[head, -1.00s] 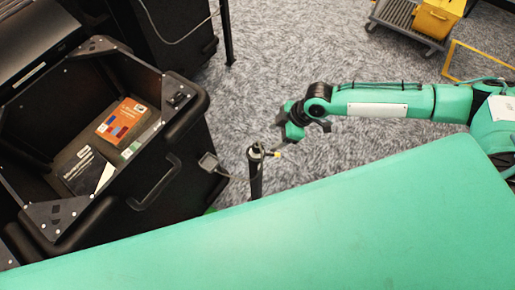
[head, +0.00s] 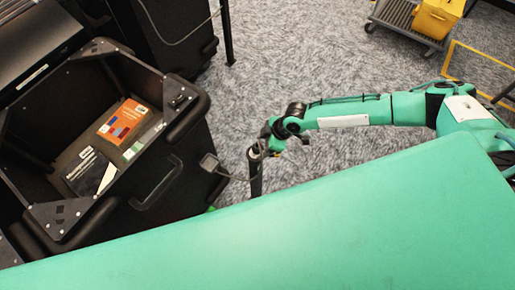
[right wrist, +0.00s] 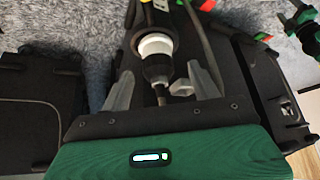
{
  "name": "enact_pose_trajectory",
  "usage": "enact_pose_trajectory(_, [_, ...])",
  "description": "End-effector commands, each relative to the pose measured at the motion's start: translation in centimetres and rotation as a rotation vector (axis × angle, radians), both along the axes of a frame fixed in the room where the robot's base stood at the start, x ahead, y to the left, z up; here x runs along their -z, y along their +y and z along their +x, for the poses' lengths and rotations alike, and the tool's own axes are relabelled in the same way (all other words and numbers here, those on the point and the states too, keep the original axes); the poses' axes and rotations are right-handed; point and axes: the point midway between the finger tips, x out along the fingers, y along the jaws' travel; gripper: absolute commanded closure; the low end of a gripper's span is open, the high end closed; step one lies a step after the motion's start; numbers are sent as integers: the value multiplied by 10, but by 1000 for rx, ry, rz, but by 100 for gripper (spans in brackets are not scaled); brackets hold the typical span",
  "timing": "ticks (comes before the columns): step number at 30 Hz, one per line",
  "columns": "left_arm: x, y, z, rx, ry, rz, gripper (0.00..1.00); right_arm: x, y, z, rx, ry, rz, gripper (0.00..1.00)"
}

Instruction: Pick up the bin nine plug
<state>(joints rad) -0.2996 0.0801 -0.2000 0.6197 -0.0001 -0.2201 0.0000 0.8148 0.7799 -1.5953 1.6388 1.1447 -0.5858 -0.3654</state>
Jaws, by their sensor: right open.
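The plug seems to be the black and white round piece (right wrist: 156,47) in the right wrist view, with a narrow tip toward the gripper's base. My right gripper (head: 262,146) is at the post's top in the head view; its grip there is too small to make out. In the right wrist view its two grey fingers (right wrist: 160,85) are spread, one on each side of the plug's tip, with gaps showing. My left gripper is not in view.
A yellow container (head: 436,18) on a trolley is at the far right. Carpet (head: 330,60) is open behind my right arm.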

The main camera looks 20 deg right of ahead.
Motion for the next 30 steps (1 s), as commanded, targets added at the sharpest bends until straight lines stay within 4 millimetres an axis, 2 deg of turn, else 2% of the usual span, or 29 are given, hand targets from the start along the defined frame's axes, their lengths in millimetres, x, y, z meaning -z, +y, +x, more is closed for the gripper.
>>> enact_pose_trajectory(7, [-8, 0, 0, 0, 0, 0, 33, 24, 14, 7, -1, 0, -1, 38])
enact_pose_trajectory(16, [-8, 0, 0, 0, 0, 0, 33, 29, 15, 7, 0, 0, 0, 38])
enact_pose_trajectory(17, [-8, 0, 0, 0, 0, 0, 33, 28, 15, 7, 0, 0, 0, 40])
enact_pose_trajectory(24, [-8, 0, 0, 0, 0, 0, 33, 28, 15, 7, 0, 0, 0, 87])
enact_pose_trajectory(25, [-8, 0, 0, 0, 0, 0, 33, 28, 15, 7, 0, 0, 0, 91])
enact_pose_trajectory(30, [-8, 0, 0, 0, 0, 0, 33, 28, 15, 7, 0, 0, 0, 91])
